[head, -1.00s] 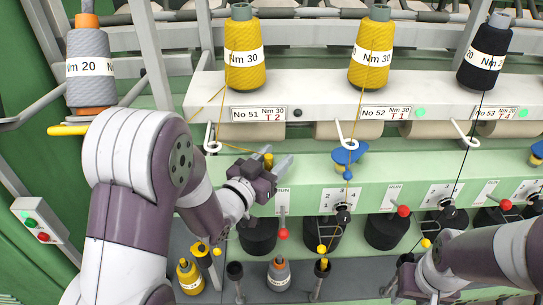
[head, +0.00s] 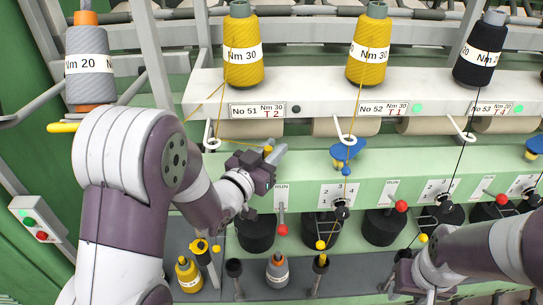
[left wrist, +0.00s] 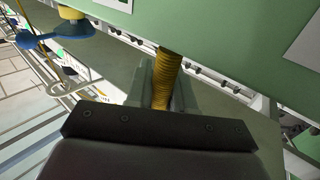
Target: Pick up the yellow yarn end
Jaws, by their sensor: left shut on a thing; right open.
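A yellow yarn runs from the left yellow bobbin (head: 242,50) labelled Nm 30, down past the No 51 sign and a white hook (head: 211,137), towards my left gripper (head: 276,151). My left gripper is shut on the yellow yarn end (head: 267,149), which shows between its fingers. In the left wrist view, this end is a ribbed yellow piece (left wrist: 167,78) between the fingers; its lower part is hidden by the gripper body. My right gripper (head: 402,276) is at the lower right, open, away from the yarn end and partly hidden by its arm.
Another yellow bobbin (head: 369,45) and a black one (head: 481,50) stand on the rail. A blue guide (head: 346,150) is right of my left gripper. Red-knobbed levers (head: 282,229) and dark rollers (head: 255,233) lie below. Small bobbins (head: 188,275) stand at the bottom.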

